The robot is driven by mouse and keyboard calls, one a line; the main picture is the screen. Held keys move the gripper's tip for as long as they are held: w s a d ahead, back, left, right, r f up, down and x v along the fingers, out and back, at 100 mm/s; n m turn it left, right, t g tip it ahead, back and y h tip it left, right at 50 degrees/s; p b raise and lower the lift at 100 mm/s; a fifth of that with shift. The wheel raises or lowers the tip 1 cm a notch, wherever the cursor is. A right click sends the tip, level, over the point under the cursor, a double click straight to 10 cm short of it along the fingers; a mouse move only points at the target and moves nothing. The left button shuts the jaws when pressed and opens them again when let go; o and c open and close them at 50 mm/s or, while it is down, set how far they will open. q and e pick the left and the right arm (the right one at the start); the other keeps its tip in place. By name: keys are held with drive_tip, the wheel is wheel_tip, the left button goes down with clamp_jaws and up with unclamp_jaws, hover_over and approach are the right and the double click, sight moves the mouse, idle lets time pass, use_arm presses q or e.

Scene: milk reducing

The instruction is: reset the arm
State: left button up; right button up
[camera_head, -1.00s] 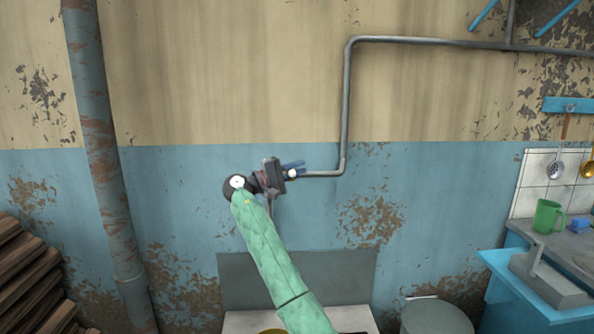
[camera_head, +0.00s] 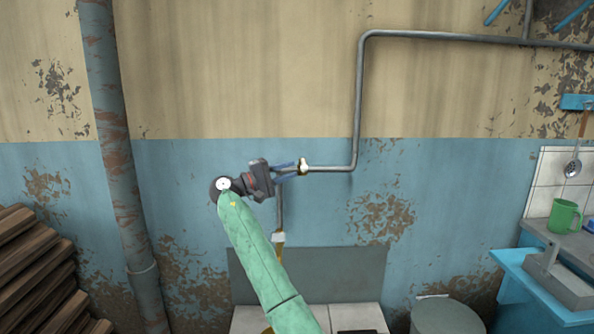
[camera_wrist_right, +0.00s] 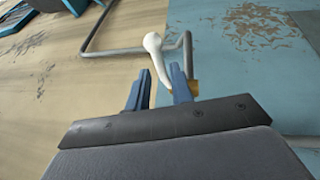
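My right gripper (camera_head: 290,169) is at the end of my green-sleeved arm, in front of the blue part of the wall. Its two blue fingers point right, toward a white valve handle (camera_head: 304,166) at the end of a grey pipe. In the right wrist view the fingers (camera_wrist_right: 158,92) stand apart with nothing clamped. The white handle (camera_wrist_right: 154,45) shows beyond and between them; whether a finger touches it, I cannot tell. My left gripper is not in view.
A grey wall pipe (camera_head: 358,100) bends up and right. A rusty vertical pipe (camera_head: 122,190) and stacked wood (camera_head: 35,270) are on the left. A counter with a green mug (camera_head: 565,216) is on the right. A round grey lid (camera_head: 447,316) is at the bottom.

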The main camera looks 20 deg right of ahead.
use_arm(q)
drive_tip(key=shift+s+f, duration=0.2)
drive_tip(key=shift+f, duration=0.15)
use_arm(e)
drive_tip(key=shift+a, duration=0.35)
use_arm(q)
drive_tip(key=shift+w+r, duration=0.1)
